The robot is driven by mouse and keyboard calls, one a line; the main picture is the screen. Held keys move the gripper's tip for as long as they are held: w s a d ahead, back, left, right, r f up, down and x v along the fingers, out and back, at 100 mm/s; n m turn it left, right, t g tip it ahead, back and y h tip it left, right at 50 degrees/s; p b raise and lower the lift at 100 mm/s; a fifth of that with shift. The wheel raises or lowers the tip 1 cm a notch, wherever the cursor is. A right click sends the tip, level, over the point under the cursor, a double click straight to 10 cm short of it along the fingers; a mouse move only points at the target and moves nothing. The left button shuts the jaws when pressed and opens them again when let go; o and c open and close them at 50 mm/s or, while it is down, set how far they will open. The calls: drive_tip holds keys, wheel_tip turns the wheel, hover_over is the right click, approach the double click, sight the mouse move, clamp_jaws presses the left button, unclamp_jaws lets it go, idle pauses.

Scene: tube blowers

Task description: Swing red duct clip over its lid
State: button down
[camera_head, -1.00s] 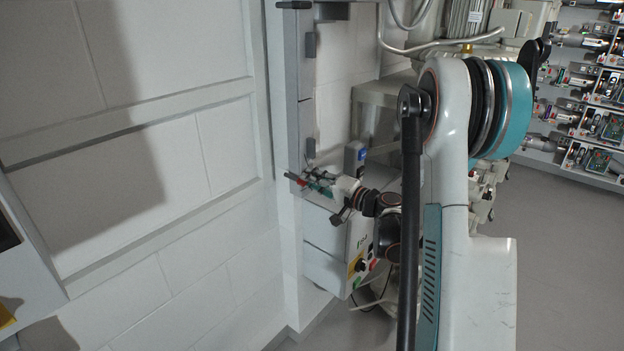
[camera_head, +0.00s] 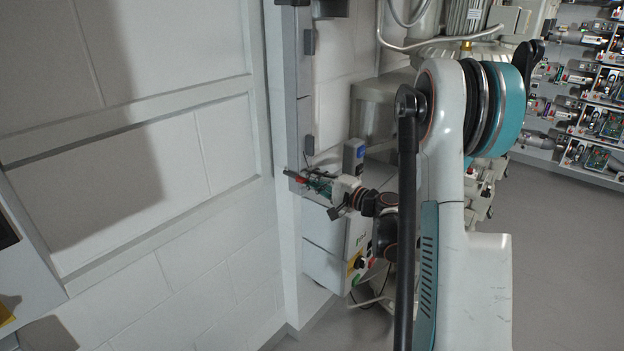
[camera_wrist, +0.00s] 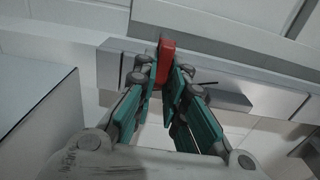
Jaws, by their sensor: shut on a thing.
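The red clip (camera_wrist: 167,62) shows between the fingertips of my gripper (camera_wrist: 163,72) in the wrist view. My gripper is shut on it, with a teal finger on each side. The duct also shows in the wrist view as a grey bar (camera_wrist: 225,95) running behind the fingers. The clip's far end and how it sits against the lid are too small to tell.
A grey box with colored buttons (camera_head: 354,262) stands just below and right of my gripper. A white panelled wall (camera_head: 190,190) fills the left. Open floor (camera_head: 560,260) lies at the right.

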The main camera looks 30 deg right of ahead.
drive_tip(key=c, duration=1.6)
unclamp_jaws()
drive_tip(key=shift+c, duration=0.2)
drive_tip(key=v, duration=1.2)
